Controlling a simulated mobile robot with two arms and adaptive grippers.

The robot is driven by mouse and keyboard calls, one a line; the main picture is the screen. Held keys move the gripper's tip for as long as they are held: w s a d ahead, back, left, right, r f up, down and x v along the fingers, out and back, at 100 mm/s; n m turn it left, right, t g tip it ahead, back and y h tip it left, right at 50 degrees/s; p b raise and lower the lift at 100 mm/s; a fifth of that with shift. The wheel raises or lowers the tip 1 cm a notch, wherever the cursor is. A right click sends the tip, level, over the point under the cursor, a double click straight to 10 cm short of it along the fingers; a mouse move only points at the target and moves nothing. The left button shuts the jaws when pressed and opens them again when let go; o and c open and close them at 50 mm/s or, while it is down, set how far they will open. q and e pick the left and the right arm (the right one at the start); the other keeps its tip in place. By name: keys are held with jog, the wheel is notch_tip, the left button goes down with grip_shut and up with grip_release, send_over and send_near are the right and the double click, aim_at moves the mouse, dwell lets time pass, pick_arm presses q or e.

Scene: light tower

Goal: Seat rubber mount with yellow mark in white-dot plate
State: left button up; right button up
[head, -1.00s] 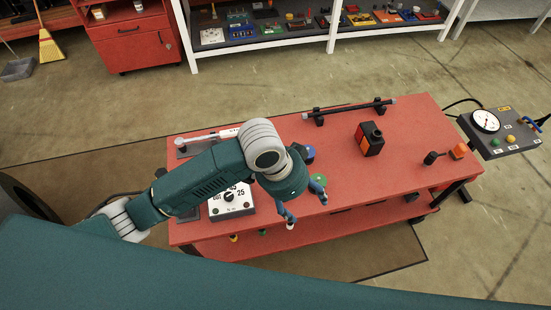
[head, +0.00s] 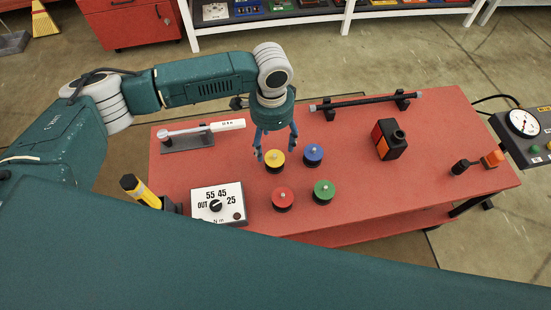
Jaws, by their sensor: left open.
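The rubber mount with the yellow top (head: 275,158) stands upright on the red bench, a black body with a pale stud on top. My left gripper (head: 275,151) is open, pointing down just behind it. Its blue fingers appear on either side of the yellow mount's far edge; I cannot tell their height or whether they touch it. Blue (head: 313,152), red (head: 282,197) and green (head: 323,190) mounts stand close by. I cannot make out a plate with a white dot. My right gripper is out of view.
A dial box (head: 218,205) sits front left, with a white-handled tool on a stand (head: 200,137) behind it. A black bar on supports (head: 365,103) lies along the back. An orange-black block (head: 388,139) stands right of the mounts. The bench between block and right end is mostly clear.

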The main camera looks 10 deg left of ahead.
aim_at(275, 155)
pick_arm(q)
notch_tip(275, 155, down, 2)
jog(key=shift+f, duration=0.1)
jog(key=shift+d+f, duration=0.1)
jog(key=shift+f, duration=0.2)
jog(key=f, duration=0.4)
jog(key=shift+d+f, duration=0.15)
jog(key=shift+d, duration=0.1)
jog(key=shift+f, duration=0.25)
jog(key=shift+c, duration=0.5)
jog(key=c, duration=1.3)
jog(key=shift+c, duration=0.2)
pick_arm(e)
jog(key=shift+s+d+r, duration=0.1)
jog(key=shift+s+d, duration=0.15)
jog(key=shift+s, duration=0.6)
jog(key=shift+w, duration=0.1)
